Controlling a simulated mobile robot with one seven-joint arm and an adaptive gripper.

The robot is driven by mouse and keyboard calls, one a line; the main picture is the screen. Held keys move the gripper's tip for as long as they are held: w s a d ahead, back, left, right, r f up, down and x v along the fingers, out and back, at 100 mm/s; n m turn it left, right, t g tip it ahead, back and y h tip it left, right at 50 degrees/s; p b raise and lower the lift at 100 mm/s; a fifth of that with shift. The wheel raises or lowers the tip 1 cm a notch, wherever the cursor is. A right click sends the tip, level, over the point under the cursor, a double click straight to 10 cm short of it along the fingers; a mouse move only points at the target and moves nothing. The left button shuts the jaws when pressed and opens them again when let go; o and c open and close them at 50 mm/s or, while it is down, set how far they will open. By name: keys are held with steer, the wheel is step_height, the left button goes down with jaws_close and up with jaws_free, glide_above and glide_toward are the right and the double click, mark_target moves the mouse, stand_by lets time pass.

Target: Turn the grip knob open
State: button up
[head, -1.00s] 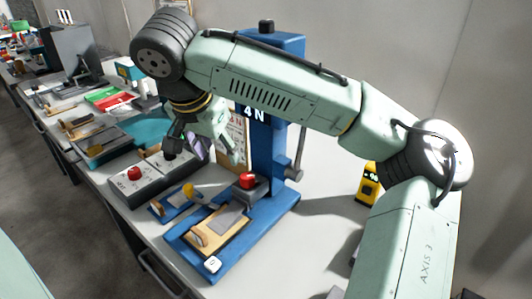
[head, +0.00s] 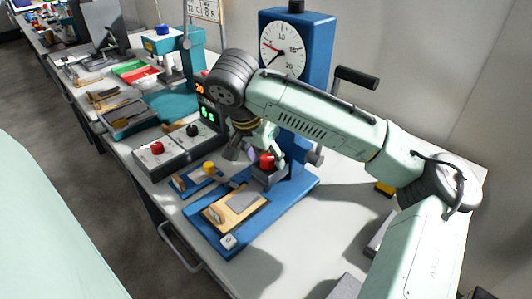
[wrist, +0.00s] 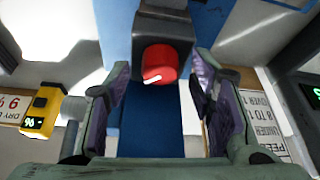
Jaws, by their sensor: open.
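The red knob (head: 266,161), which I take for the grip knob, sits on a dark grey block (head: 269,177) on the blue test stand (head: 318,50). A white mark shows on it in the wrist view (wrist: 158,64). My gripper (head: 252,149) is close to the knob in the head view, partly hidden behind my wrist. In the wrist view my gripper (wrist: 160,98) is open, with one purple-padded finger on each side of the picture. The knob shows between and beyond the fingertips, clear of both. No contact shows.
A wooden plate (head: 238,208) lies on the blue base in front. A control box with another red knob (head: 157,148) stands to the left, beside a small blue fixture with a yellow knob (head: 209,167). A yellow meter (wrist: 42,112) shows at the left of the wrist view.

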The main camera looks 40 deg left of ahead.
steer(key=shift+c, duration=0.4)
steer(key=c, duration=1.1)
